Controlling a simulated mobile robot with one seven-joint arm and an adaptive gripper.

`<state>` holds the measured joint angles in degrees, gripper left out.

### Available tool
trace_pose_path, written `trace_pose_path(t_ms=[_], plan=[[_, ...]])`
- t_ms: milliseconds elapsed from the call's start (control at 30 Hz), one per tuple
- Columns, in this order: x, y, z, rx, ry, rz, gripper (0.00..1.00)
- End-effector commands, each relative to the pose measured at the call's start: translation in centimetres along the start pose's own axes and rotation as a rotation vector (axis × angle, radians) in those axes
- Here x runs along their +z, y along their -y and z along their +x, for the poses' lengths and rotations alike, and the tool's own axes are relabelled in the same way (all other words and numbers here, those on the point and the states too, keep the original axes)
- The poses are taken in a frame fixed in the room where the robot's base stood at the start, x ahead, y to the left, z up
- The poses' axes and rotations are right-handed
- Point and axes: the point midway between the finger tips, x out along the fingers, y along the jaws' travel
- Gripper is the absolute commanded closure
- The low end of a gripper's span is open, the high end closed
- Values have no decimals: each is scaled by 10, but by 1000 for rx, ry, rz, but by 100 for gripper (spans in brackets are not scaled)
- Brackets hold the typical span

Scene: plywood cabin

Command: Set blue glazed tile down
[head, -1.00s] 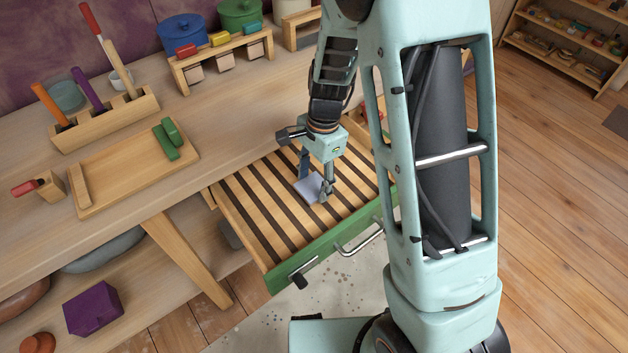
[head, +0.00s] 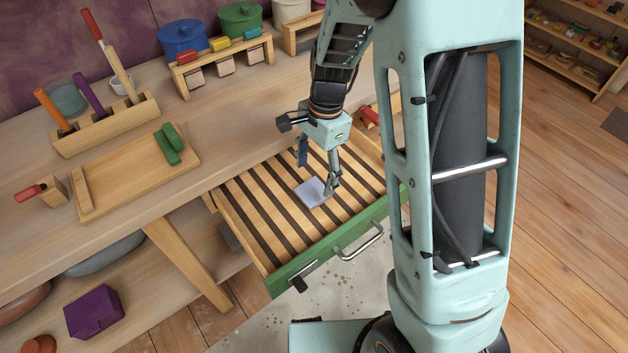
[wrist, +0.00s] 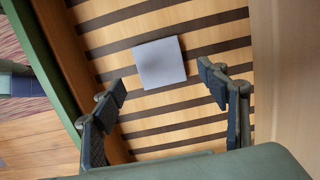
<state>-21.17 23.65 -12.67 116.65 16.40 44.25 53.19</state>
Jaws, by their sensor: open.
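The tile (head: 312,191) lies flat on the slatted floor of the open drawer (head: 262,232), near the drawer's middle. It looks pale blue-grey. In the wrist view the tile (wrist: 160,62) rests across light and dark slats, beyond the fingertips and apart from them. My gripper (head: 318,172) is above the drawer with its fingers spread wide and nothing between them. In the wrist view my gripper (wrist: 162,88) is open and empty, one finger on each side below the tile.
The drawer has a green front (head: 335,250) with a metal handle (head: 360,243). On the worktop above stand a wooden tray (head: 125,190) with a green piece, a tool block (head: 108,125) and a rack with coloured blocks (head: 222,62). Bare slats surround the tile.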

Motion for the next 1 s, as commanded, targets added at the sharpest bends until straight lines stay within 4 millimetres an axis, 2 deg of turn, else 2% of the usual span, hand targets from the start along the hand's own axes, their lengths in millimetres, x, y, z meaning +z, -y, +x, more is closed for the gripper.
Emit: trace_pose_path(t_ms=[33, 100, 333, 500, 1000], plan=[[0, 1, -15, -4, -2, -1, 32], [0, 1, -30, -4, -1, 0, 32], [0, 1, -64, -2, -1, 0, 32], [0, 0, -73, 1, 0, 1, 32], [0, 0, -73, 1, -1, 0, 32]])
